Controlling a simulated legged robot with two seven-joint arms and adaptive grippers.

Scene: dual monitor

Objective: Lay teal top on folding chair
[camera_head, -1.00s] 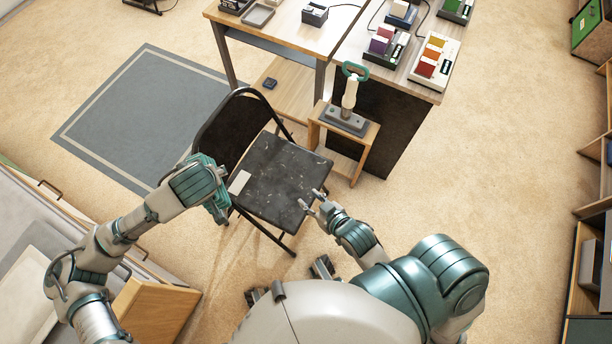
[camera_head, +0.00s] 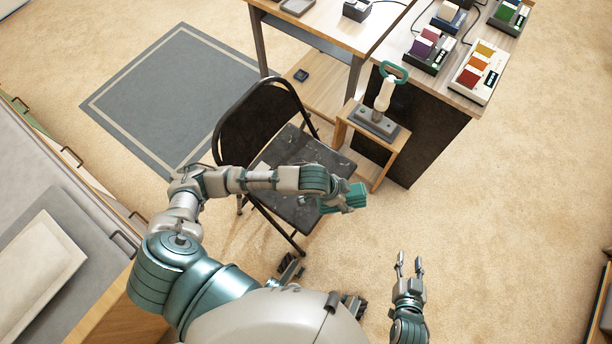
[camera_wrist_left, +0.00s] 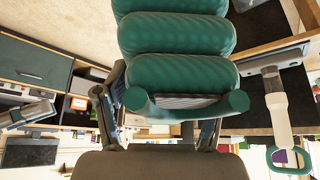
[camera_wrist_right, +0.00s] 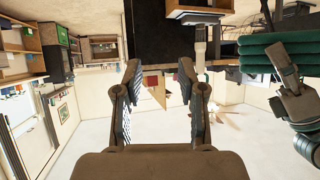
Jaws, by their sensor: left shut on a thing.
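The teal top (camera_head: 357,194) is a bundle of rounded folds. My left gripper (camera_head: 338,203) is shut on it, with the arm reaching across the folding chair (camera_head: 306,150). The teal top is near the front right edge of the black seat in the head view; its height above the seat is unclear. The top (camera_wrist_left: 180,35) fills the upper middle of the left wrist view. It also shows at the right of the right wrist view (camera_wrist_right: 268,52). My right gripper (camera_head: 410,266) is open and empty, apart from the chair over the floor. My left arm hides part of the seat.
A small wooden stand (camera_head: 376,146) with a handled device (camera_head: 384,92) is right of the chair. A desk (camera_head: 450,80) with several card boxes stands behind. A cabinet (camera_head: 60,200) is at the left.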

